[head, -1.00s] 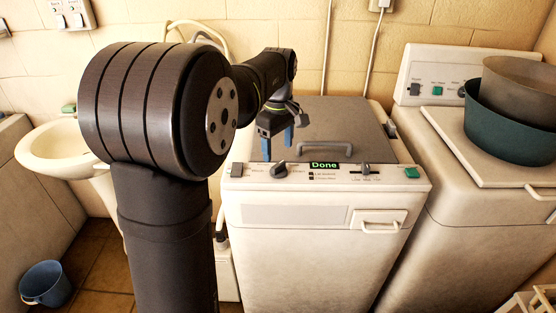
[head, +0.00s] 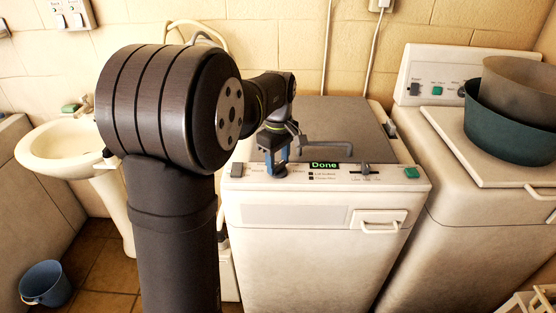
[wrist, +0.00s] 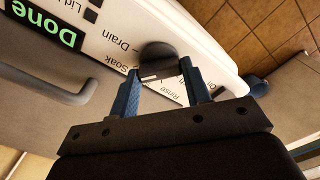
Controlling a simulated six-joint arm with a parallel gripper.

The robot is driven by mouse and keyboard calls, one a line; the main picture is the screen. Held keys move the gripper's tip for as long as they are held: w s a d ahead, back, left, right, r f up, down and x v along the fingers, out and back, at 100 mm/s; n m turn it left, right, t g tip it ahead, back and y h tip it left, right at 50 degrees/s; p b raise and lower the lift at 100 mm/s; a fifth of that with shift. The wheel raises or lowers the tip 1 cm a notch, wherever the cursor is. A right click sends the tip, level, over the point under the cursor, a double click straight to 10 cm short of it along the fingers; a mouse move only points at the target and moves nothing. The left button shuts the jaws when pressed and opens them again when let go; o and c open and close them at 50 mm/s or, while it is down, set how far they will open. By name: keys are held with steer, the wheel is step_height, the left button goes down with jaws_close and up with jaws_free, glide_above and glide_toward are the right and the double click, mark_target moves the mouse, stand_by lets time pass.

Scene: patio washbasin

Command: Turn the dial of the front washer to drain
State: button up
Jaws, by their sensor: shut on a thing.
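The front washer (head: 310,215) is the white machine in the middle, with a green "Done" display (head: 324,165) on its panel. Its dark dial (wrist: 157,57) stands between my blue fingertips in the wrist view, with the words Soak, Drain and Rinse printed around it. Which word the dial points to, I cannot tell. My gripper (wrist: 161,72) is shut on the dial, pointing down at the panel. In the head view my gripper (head: 274,164) covers most of the dial.
A grey lid handle (head: 328,147) rises just behind the panel, close to my gripper. A slider (head: 366,169) and a green button (head: 411,173) are further right. A second washer (head: 455,180) with basins (head: 510,125) on top stands at right. A sink (head: 62,150) is at left.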

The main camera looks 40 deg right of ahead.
mark_target(278, 163)
steer(key=shift+m, duration=0.3)
steer(key=m, duration=0.3)
steer(key=shift+m, duration=2.2)
steer(key=o, duration=1)
step_height(278, 163, up, 18)
steer(key=shift+f, duration=0.25)
steer(key=shift+f, duration=0.1)
